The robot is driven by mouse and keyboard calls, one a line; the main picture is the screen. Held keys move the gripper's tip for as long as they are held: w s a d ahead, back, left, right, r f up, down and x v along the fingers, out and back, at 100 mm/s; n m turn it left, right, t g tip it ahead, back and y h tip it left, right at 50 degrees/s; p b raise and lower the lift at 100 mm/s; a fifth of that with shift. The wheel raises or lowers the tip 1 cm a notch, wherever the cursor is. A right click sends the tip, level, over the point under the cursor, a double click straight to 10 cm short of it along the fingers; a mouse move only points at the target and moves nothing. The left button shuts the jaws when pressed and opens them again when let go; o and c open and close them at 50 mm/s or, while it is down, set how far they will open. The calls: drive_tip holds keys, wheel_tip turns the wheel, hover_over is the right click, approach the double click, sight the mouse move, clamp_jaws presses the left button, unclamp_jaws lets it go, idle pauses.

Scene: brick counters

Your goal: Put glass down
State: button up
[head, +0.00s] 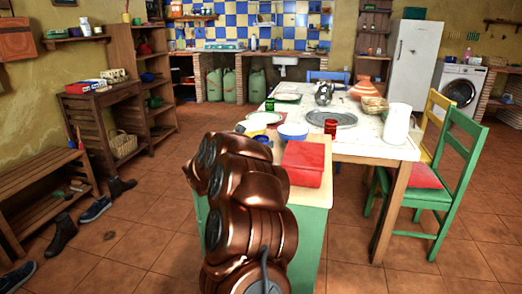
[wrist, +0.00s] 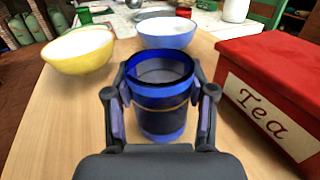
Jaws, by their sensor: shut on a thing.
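A dark blue, see-through glass (wrist: 162,120) with a thin gold band stands upright in the wrist view. My gripper (wrist: 160,92) is shut on it, with one finger on each side. The glass is over the wooden top of a counter (wrist: 55,130); I cannot tell if its base touches the wood. In the head view, the same green-sided counter (head: 308,194) is in front of me, and my copper arm hides most of my gripper there.
A red Tea box (wrist: 270,75) stands close to the right of the glass. A yellow bowl (wrist: 78,50) is beyond it on the left, a pale blue bowl (wrist: 168,33) straight behind. Bare wood lies left of the glass. A set white table (head: 375,135) adjoins behind.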

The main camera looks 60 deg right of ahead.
drive_tip(key=shift+r, duration=0.1)
drive_tip(key=shift+r, duration=1.45)
drive_tip(key=shift+a+r, duration=0.2)
drive_tip(key=shift+a, duration=0.15)
drive_tip(key=a, duration=1.7)
drive_tip(key=shift+w+a, duration=0.15)
drive_tip(key=shift+w, duration=0.2)
drive_tip(key=shift+w, duration=0.15)
